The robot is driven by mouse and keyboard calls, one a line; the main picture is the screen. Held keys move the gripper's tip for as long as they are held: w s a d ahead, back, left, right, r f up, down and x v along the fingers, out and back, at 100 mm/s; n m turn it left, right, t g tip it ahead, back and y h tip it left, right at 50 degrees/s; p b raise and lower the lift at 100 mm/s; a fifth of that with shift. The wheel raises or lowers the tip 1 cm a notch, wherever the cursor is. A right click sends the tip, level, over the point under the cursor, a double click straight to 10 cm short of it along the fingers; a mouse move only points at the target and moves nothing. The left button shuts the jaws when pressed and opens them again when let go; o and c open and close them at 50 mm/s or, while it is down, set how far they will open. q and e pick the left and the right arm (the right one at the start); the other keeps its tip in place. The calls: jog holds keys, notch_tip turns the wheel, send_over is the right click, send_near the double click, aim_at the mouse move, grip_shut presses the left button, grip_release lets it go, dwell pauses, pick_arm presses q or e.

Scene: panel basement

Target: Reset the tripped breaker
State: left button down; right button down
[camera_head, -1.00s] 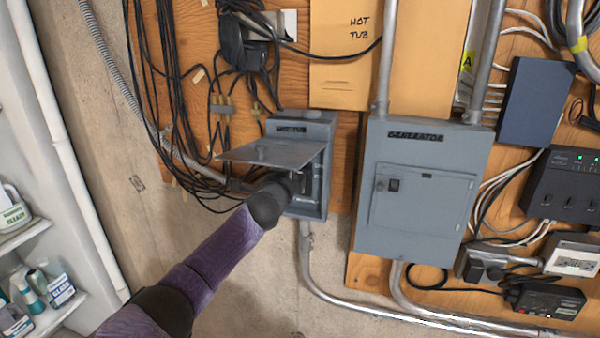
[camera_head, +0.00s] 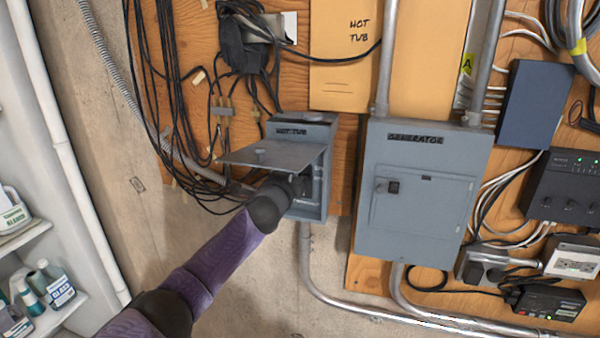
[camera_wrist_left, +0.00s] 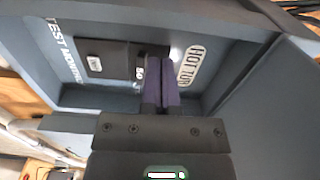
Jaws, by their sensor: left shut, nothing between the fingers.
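The small grey breaker box labelled HOT TUB (camera_head: 312,130) hangs on the plywood with its cover (camera_head: 270,152) swung up and standing out. My left gripper reaches in under the cover; in the head view my own wrist hides its fingers and much of the inside. In the left wrist view the left gripper (camera_wrist_left: 161,62) is shut and empty, its fingertips at the dark breaker (camera_wrist_left: 140,68) marked 50. I cannot tell whether they touch it. A dark part with a small white label (camera_wrist_left: 95,62) sits to the left, and a HOT TUB label (camera_wrist_left: 190,66) to the right. The right gripper is not in view.
A larger grey GENERATOR panel (camera_head: 420,190), closed, hangs right of the box. Black cables (camera_head: 165,110) hang on the left. Metal conduit (camera_head: 310,262) runs below the box. White shelves with bottles (camera_head: 55,285) stand at the far left. Bare wall is free below the box.

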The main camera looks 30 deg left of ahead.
pick_arm(q)
jog(key=p+v, duration=0.3)
jog(key=v, duration=0.3)
jog(key=shift+s, duration=0.35)
jog(key=shift+d, duration=0.1)
jog(key=s+d+f+n+g+b, duration=0.1)
jog(key=s+f+n+g+b, duration=0.25)
jog(key=f, duration=1.15)
jog(key=s+d+f+n+g+h+b, duration=0.15)
jog(key=s+f+b, duration=0.4)
jog(key=f, duration=0.95)
jog(key=s+d+f+n+g+b, duration=0.1)
jog(key=s+f+g+b, duration=0.4)
jog(key=f, duration=1.1)
jog(key=s+d+f+n+g+h+b, duration=0.1)
jog(key=s+d+f+n+g+b, duration=0.2)
jog(key=s+f, duration=0.6)
jog(key=s+d+f+n+b, duration=0.1)
jog(key=s+d+f+b, duration=0.1)
jog(key=s+f+b, duration=0.7)
jog(key=s+d+f+n+g+b, duration=0.1)
jog(key=s+d+f+g, duration=0.1)
jog(key=s+f, duration=0.3)
jog(key=s+d+f+n+g+h+b, duration=0.1)
jog(key=s+d+f, duration=0.3)
jog(key=s, duration=0.7)
notch_tip(320, 180, down, 2)
jog(key=shift+f+n+g, duration=0.25)
jog(key=shift+n+g, duration=0.15)
jog(key=shift+g, duration=0.1)
